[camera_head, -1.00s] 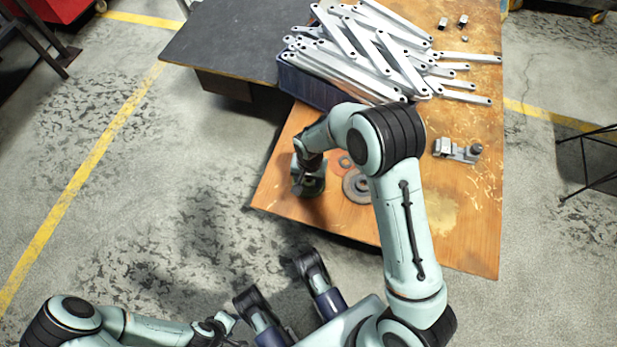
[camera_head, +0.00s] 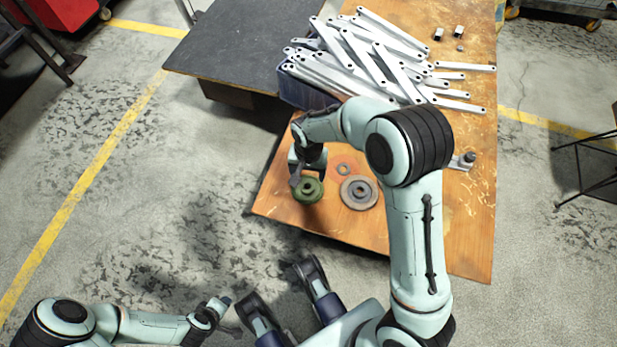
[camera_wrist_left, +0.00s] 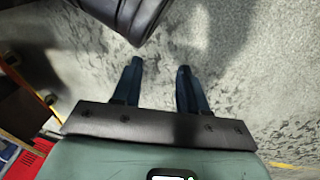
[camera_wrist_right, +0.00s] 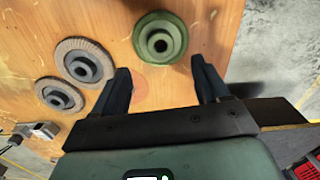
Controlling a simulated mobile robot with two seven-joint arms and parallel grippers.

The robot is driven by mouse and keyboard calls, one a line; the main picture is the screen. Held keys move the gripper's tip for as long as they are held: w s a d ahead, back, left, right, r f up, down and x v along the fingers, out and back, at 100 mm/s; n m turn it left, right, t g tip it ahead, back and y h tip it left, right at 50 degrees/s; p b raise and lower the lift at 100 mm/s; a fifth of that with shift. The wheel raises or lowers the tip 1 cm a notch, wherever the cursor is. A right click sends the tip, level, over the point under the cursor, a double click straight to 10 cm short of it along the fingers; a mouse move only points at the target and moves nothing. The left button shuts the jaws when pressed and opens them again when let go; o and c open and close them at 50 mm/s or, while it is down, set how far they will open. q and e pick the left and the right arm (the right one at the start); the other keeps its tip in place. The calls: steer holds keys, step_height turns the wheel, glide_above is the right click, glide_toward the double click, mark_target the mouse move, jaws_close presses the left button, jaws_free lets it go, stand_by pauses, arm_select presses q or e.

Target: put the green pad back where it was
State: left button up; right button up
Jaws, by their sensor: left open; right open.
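The green pad (camera_head: 308,191) is a round disc with a raised hub and a centre hole. It lies flat on the wooden table near its left front corner, and shows in the right wrist view (camera_wrist_right: 160,38). My right gripper (camera_wrist_right: 160,68) is open and empty, its fingertips apart from the pad; in the head view it is just behind the pad. A faint reddish round patch (camera_wrist_right: 138,85) shows on the wood between the fingers; I cannot tell if it is a mark or a thin disc. My left gripper (camera_wrist_left: 159,66) is open and empty above the floor.
A dark blue bin (camera_head: 303,92) heaped with galvanized brackets (camera_head: 375,55) stands behind. A metal fitting (camera_head: 463,161) is partly behind my right arm.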

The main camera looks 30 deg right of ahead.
arm_select(q)
steer(key=shift+w+d+r+t, duration=0.15)
steer(key=shift+w+r+t, duration=0.15)
steer(key=shift+w+r, duration=0.5)
arm_select(e)
step_height(320, 180, up, 2)
steer(key=shift+r, duration=0.25)
arm_select(q)
steer(key=shift+s, duration=0.1)
arm_select(e)
steer(key=shift+s, duration=0.1)
